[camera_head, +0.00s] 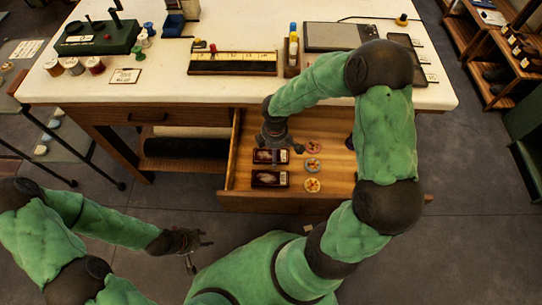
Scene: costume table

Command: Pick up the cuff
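I see nothing that I can clearly identify as the cuff. The open drawer (240,196) holds two dark red boxes, a rear one (262,157) and a front one (264,180), on its left side. To their right lie small round pieces, including one at the front (312,185) and one behind it (312,164). My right gripper (281,147) hangs over the back of the drawer, just behind the rear box, fingers apart and apparently empty. My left gripper (199,252) is low at the left, away from the drawer, open and empty.
The white tabletop (210,100) carries thread spools (75,66), a green machine (97,38), a yellow-and-black long box (232,63) and a grey flat device (332,37). My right arm arches over the table's right front. Shelves stand at the far right.

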